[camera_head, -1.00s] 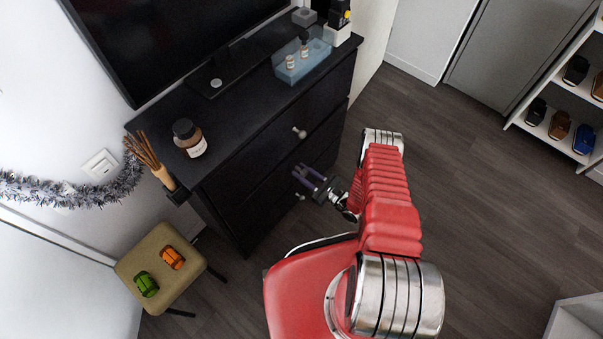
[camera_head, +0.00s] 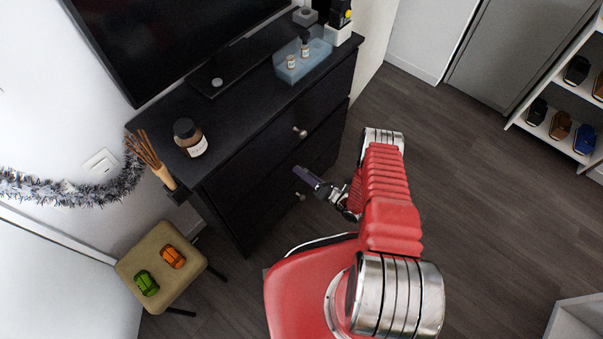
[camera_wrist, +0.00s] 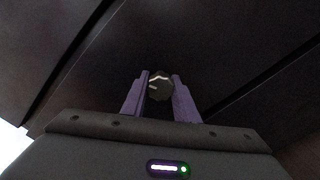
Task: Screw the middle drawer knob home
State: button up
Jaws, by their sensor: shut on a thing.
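The middle drawer knob (camera_wrist: 159,88) is a dark round knob with pale marks on its face, seen in the wrist view against the dark drawer front (camera_wrist: 190,40). My gripper (camera_wrist: 161,78) has its two purple fingers on either side of the knob, shut on it. In the head view my gripper (camera_head: 302,173) reaches the front of the black dresser (camera_head: 262,160); there the middle knob is hidden by the fingers. I cannot tell whether the knob sits flush with the drawer.
An upper knob (camera_head: 299,132) and a lower knob (camera_head: 302,197) show on the dresser. A blue tray (camera_head: 318,57), a brown jar (camera_head: 189,138) and a television (camera_head: 175,40) stand on top. Floor at right is clear.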

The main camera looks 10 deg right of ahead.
jog(key=m, duration=0.4)
jog(key=shift+s+f+m, duration=0.1)
jog(key=shift+f+m, duration=0.05)
jog(key=shift+m, duration=0.25)
jog(key=o, duration=1.1)
jog(key=shift+c, duration=0.2)
jog(key=v, duration=1.3)
jog(key=shift+s+d, duration=0.25)
jog(key=shift+s, duration=0.05)
